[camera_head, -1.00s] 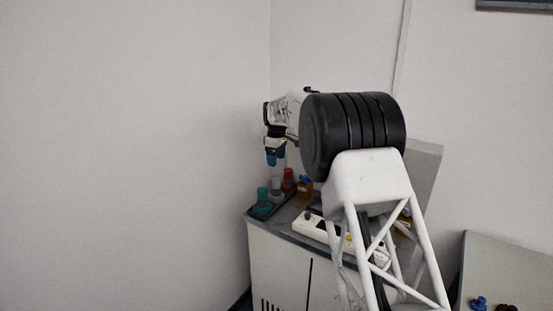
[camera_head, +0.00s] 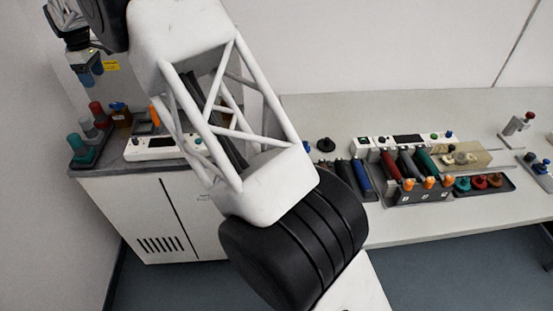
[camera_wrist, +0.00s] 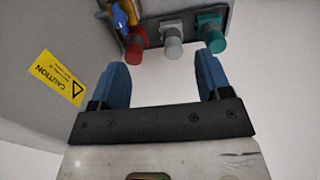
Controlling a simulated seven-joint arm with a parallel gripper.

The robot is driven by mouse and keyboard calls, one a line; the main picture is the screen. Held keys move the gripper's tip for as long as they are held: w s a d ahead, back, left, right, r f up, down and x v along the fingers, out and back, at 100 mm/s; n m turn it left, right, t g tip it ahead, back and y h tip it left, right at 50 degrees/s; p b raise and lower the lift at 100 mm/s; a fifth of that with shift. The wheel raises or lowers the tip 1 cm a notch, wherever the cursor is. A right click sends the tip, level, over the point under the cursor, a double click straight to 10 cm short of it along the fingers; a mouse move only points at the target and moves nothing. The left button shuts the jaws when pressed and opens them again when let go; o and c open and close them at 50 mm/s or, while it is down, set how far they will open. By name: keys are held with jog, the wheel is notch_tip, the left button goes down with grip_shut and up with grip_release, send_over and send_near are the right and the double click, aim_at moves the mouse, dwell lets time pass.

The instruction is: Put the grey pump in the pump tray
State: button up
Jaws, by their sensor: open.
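A grey cylindrical piece, which looks like the grey pump (camera_wrist: 172,40), stands between a red one (camera_wrist: 136,44) and a teal one (camera_wrist: 211,36) in a dark tray (camera_wrist: 186,16). In the head view this dark tray (camera_head: 83,162) sits on the left cabinet, and the grey piece (camera_head: 89,128) is in the middle of its row. My gripper (camera_wrist: 162,62) is open and empty, with blue fingers apart. It also shows in the head view (camera_head: 90,73), above the tray and clear of the pieces. The frames do not show which tray is the pump tray.
An amber bottle with a blue top (camera_head: 121,116) and a white control box (camera_head: 150,149) stand beside the tray. A grey panel with a caution label (camera_wrist: 60,78) is close left of my gripper. On the right bench, another dark tray (camera_head: 508,184) holds teal, red and brown pieces.

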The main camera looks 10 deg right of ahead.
jog(key=s+d+r+m, duration=0.2)
jog(key=s+d+r, duration=0.15)
jog(key=d, duration=0.85)
jog(key=s+d+r+m+t, duration=0.1)
jog(key=s+d+r+m, duration=0.3)
jog(key=d, duration=0.8)
jog(key=s+d+r+m, duration=0.1)
jog(key=s+d+r, duration=0.35)
jog(key=d, duration=0.75)
jog(key=s+d+m+t, duration=0.1)
jog(key=s+d+m, duration=0.5)
jog(key=s+d, duration=1.6)
jog(key=s+d+f+m, duration=0.2)
jog(key=s+d+f, duration=0.2)
jog(key=s, duration=0.5)
jog(key=s+d+f+m, duration=0.3)
jog(key=s+d, duration=0.3)
jog(key=s, duration=0.2)
jog(key=shift+s+f+t, duration=0.3)
jog(key=shift+s+f, duration=0.05)
jog(key=shift+f, duration=0.35)
